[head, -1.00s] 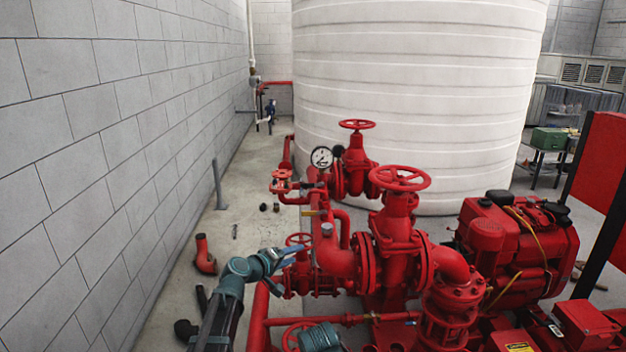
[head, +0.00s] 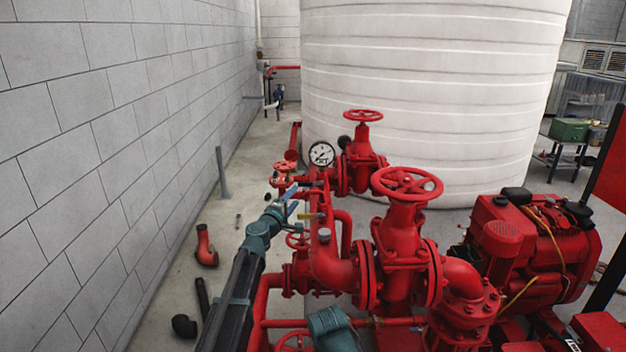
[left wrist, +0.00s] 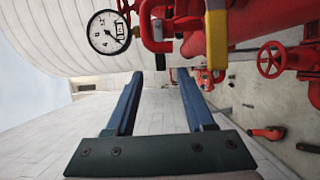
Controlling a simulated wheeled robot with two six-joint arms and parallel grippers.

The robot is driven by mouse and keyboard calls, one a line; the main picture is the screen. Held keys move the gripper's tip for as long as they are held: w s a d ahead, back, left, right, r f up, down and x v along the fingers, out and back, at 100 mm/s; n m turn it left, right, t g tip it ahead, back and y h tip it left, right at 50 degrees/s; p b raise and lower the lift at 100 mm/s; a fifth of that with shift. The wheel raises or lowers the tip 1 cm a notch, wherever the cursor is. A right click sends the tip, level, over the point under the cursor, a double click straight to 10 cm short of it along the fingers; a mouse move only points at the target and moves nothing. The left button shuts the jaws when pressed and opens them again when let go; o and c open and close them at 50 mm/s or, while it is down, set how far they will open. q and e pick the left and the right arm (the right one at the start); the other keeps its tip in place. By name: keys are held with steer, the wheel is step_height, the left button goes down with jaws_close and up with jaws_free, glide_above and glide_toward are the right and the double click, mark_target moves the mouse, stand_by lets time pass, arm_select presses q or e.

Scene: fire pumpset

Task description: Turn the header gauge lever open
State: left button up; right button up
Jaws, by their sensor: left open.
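The white round pressure gauge (head: 321,154) stands above the red header pipe, and it also shows at the upper left of the left wrist view (left wrist: 108,32). A small red lever-like part (head: 312,184) sits just below the gauge; a red bent handle (left wrist: 150,28) shows beside the gauge in the left wrist view. I cannot tell for certain which part is the header gauge lever. A yellow handle (head: 308,216) is lower on the pipe. My left gripper (head: 292,201) is open, its blue fingers (left wrist: 160,80) empty, just left of the header and below the gauge.
Red gate valves with handwheels (head: 407,183) and a red engine (head: 530,250) stand to the right. A large white tank (head: 430,90) is behind. A block wall (head: 100,130) bounds the left. Loose pipe pieces (head: 206,247) lie on the floor.

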mark_target(306, 184)
arm_select(q)
steer(key=x, duration=1.3)
steer(key=shift+w+d, duration=0.2)
steer(key=shift+w, duration=0.15)
steer(key=shift+r, duration=0.1)
jaws_close()
stand_by(0.9)
